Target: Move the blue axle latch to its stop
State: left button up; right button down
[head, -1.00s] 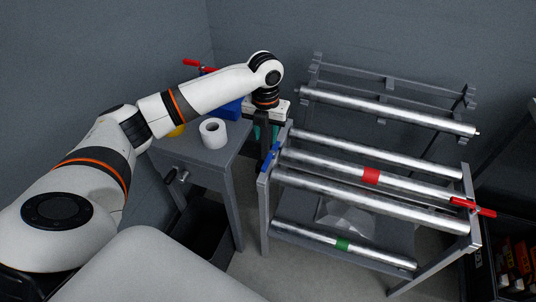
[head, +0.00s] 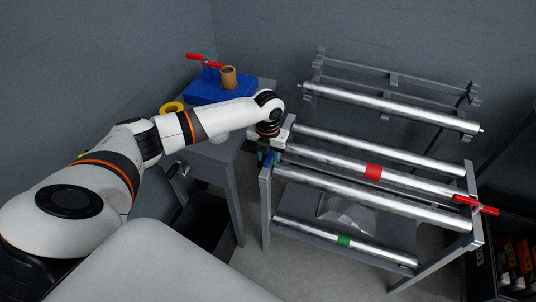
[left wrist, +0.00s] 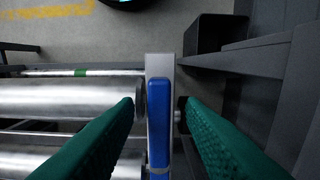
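The blue axle latch (left wrist: 159,115) is a long blue bar on the left end plate of the roller stand. In the left wrist view it runs up and down the picture between my fingers. My left gripper (left wrist: 160,103) has green ribbed fingers, spread apart, one each side of the latch with a gap to it. In the head view my left gripper (head: 268,157) points down at the stand's left end and hides most of the latch. My right gripper is not in view.
Several metal rollers span the stand; one has a red band (head: 373,172), a lower one a green band (head: 344,241). A red lever (head: 476,205) sits at the right end.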

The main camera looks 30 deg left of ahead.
pick_arm(q)
grip_shut()
